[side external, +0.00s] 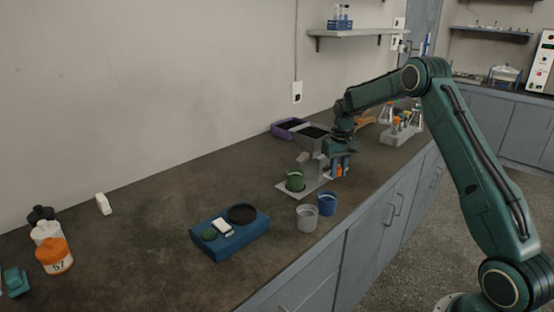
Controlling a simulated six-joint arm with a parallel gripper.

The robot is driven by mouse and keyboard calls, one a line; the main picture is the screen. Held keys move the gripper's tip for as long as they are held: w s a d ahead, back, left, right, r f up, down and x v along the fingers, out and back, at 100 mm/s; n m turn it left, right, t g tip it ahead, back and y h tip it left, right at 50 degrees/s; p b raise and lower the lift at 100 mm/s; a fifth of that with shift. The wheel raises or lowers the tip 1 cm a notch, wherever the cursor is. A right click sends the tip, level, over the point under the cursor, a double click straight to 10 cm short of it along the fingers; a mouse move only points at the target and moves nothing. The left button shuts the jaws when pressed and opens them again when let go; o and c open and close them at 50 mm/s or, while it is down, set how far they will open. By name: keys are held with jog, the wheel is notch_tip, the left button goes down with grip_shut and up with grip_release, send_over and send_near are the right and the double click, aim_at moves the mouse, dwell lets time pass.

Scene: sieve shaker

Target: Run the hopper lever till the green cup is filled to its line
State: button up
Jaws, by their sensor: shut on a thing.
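The grey hopper (312,141) stands on a light base plate (284,189) and holds dark material at its top. The green cup (295,181) stands upright on the plate below the hopper's outlet. Its fill line and the level inside are too small to tell. My gripper (340,167) is at the right side of the hopper, pointing down, and is shut on the hopper lever. The lever itself is mostly hidden by the gripper; small orange and blue parts show around the fingertips.
A grey cup (307,218) and a blue cup (327,204) stand near the counter's front edge. A blue tray (233,241) with discs and a white block lies left of them. Bottles, one orange (54,256), stand far left. A purple tray (286,130) is behind the hopper.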

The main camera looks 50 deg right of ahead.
jog(key=shift+d, duration=0.1)
jog(key=shift+s+d, duration=0.25)
jog(key=shift+d, duration=1.25)
dwell(0.3)
jog(key=shift+w+a, duration=0.1)
jog(key=shift+a, duration=0.05)
dwell(3.8)
jog(key=shift+a, duration=0.5)
dwell(1.7)
